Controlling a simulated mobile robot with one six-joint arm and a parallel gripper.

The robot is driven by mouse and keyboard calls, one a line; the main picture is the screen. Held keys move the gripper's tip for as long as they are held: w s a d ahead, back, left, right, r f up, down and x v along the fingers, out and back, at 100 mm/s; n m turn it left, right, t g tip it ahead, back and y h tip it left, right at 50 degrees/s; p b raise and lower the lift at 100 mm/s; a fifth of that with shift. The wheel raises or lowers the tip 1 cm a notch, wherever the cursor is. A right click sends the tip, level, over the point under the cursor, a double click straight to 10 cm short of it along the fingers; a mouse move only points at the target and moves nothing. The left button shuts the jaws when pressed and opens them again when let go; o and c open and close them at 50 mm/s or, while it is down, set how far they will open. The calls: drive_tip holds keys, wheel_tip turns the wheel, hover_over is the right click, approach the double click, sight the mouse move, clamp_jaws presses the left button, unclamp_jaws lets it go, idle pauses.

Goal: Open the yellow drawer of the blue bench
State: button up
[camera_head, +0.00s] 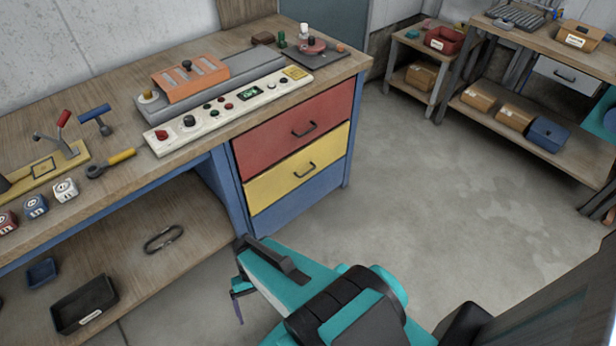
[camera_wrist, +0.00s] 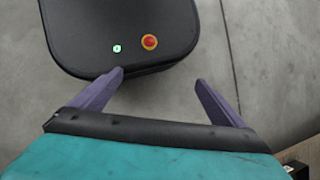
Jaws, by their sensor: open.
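The blue bench (camera_head: 217,180) stands at the left in the head view, with a wooden top. Its yellow drawer (camera_head: 297,168) is shut, between a red drawer (camera_head: 292,130) above and a blue panel (camera_head: 300,202) below. My gripper is low in front of the bench, short of the drawer and touching nothing; in the head view only part of a finger shows. In the wrist view my gripper (camera_wrist: 158,82) is open and empty, its two purple fingers apart above the floor and my dark base.
A control panel (camera_head: 232,107), an orange fixture (camera_head: 190,78) and tools lie on the bench top. A lower shelf (camera_head: 130,245) holds a black tray (camera_head: 84,303). Another workbench (camera_head: 540,130) stands at the back right. Concrete floor (camera_head: 430,200) is free right of the drawers.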

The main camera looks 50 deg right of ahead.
drive_tip(key=w+d+f+m+t+y+b, duration=0.2)
drive_tip(key=w+f+m+t+b, duration=0.15)
drive_tip(key=w+m, duration=0.2)
drive_tip(key=w+d+f+m+t+y+b, duration=0.2)
drive_tip(key=w+d+m+y+b, duration=0.15)
drive_tip(key=w, duration=0.35)
drive_tip(key=w+d+f+m+t+b, duration=0.1)
drive_tip(key=w+d+m+t+b, duration=0.3)
drive_tip(key=w+d+m, duration=0.15)
drive_tip(key=m+t+h+b, duration=1)
drive_tip(key=m+t+b, duration=0.35)
drive_tip(key=m, duration=0.45)
approach(308, 172)
drive_tip(key=s, duration=0.3)
drive_tip(key=shift+s+f+b, duration=0.1)
drive_tip(key=shift+s+b, duration=0.2)
drive_tip(key=shift+b, duration=0.1)
drive_tip(key=shift+w, duration=0.15)
drive_tip(key=w, duration=0.4)
drive_tip(key=w+b, duration=0.1)
drive_tip(key=w, duration=0.4)
drive_tip(key=w+d, duration=0.1)
drive_tip(key=w, duration=0.3)
drive_tip(key=shift+w, duration=0.25)
